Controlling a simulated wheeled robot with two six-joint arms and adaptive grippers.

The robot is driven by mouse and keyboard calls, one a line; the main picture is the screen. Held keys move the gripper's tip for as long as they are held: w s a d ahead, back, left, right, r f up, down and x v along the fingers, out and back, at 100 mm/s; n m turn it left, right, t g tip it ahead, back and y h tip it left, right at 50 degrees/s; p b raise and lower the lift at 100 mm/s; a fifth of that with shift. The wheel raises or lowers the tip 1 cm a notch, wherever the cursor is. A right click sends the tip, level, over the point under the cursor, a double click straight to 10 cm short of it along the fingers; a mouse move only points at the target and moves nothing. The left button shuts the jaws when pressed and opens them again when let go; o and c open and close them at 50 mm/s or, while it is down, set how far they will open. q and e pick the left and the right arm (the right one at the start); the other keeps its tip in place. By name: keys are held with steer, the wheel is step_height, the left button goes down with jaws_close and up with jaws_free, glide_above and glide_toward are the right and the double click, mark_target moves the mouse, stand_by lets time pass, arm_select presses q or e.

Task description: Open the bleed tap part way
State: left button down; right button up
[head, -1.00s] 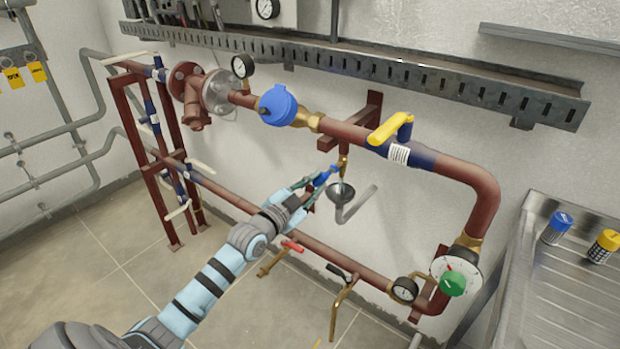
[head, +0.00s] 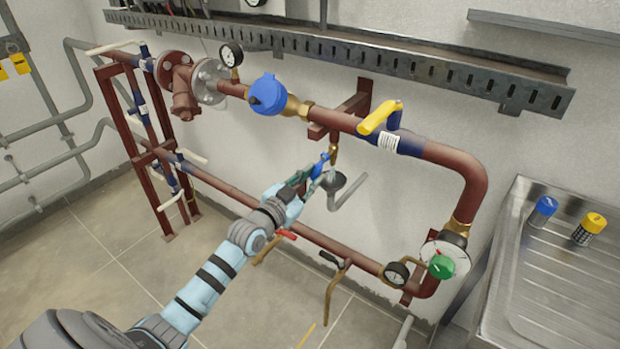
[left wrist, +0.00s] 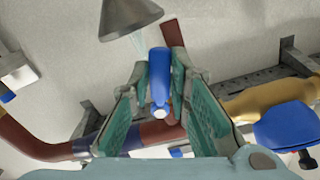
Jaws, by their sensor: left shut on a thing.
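The bleed tap's blue lever (head: 321,163) hangs steeply down and left below its small brass body (head: 333,152), under the upper red pipe. My left gripper (head: 311,177) is shut on this lever. In the left wrist view the blue lever (left wrist: 159,75) sits between the two green-padded fingers (left wrist: 160,95). A grey funnel (head: 335,181) with a bent drain pipe is just right of the gripper. It also shows in the left wrist view (left wrist: 130,17), with a faint pale streak at its mouth that may be water. My right gripper is out of view.
The upper red pipe (head: 450,157) carries a yellow lever (head: 381,115) and a blue round cap (head: 267,95). The lower red pipe (head: 240,201) has a red-handled tap (head: 286,234) near my forearm. A steel sink (head: 550,285) stands right.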

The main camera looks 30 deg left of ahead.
arm_select(q)
steer(key=c, duration=1.5)
jaws_free()
steer(key=s, duration=1.2)
steer(key=shift+a, duration=0.35)
